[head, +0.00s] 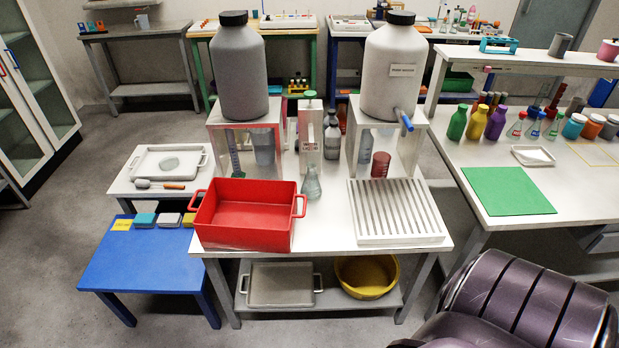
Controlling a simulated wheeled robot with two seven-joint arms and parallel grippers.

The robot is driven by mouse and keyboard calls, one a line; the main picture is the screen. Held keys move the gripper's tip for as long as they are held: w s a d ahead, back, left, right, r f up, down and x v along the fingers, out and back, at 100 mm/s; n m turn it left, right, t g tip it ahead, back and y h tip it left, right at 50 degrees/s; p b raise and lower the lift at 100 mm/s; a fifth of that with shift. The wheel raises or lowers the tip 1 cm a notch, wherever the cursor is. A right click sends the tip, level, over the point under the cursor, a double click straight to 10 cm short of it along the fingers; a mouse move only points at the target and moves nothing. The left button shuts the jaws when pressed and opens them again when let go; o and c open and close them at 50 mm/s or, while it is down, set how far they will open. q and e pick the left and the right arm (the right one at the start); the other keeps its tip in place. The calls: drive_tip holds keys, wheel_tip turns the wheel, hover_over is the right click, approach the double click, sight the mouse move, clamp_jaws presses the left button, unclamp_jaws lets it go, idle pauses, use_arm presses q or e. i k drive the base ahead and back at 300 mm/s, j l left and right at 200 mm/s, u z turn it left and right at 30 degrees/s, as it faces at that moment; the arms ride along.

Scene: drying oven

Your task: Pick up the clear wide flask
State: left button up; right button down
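A clear conical flask (311,185) stands upright on the white middle table (325,233), between the red tray and the white ribbed rack. It looks empty, though its contents are hard to make out at this size. Nothing is touching it that I can see. Neither of my grippers shows in the head view.
A red handled tray (243,235) is left of the flask, and a white ribbed rack (396,212) is right of it. Large grey (238,70) and white (394,75) bottles stand on raised stands behind. A dark purple ribbed object (525,305) fills the lower right.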

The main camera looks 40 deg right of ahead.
sight(311, 187)
drive_tip(key=k+j+z, duration=0.1)
drive_tip(key=z, duration=1.25)
